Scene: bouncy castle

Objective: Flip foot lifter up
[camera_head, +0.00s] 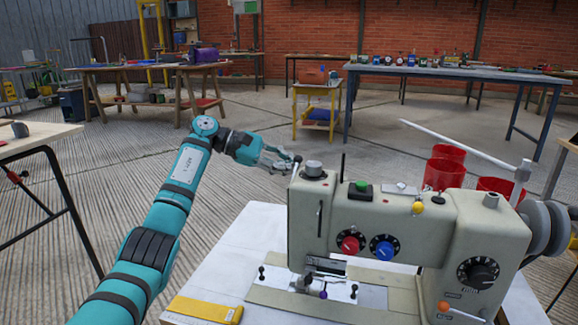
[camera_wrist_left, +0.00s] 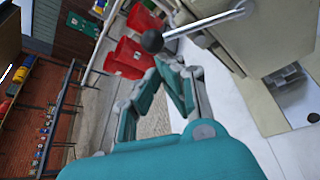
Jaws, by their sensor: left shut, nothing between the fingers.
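The cream sewing machine (camera_head: 375,215) stands on a white table. A metal lever with a black ball knob, likely the foot lifter (camera_head: 297,159), shows at the machine's upper left. In the left wrist view, its knob (camera_wrist_left: 152,41) appears just beyond the fingertips, with its rod running up right to the machine body. My left gripper (camera_head: 283,162) reaches in from the left at the height of the machine's top. It is shut and empty, its tips close to the knob; I cannot tell whether they touch. The presser foot area (camera_head: 315,284) is low at the machine's front left. My right gripper is not in view.
Red containers (camera_head: 444,168) stand behind the machine. A yellow-wrapped item (camera_head: 205,310) lies at the table's front left. A pale bar (camera_head: 460,143) slants behind the machine's right side. Workbenches stand farther back, with open floor between.

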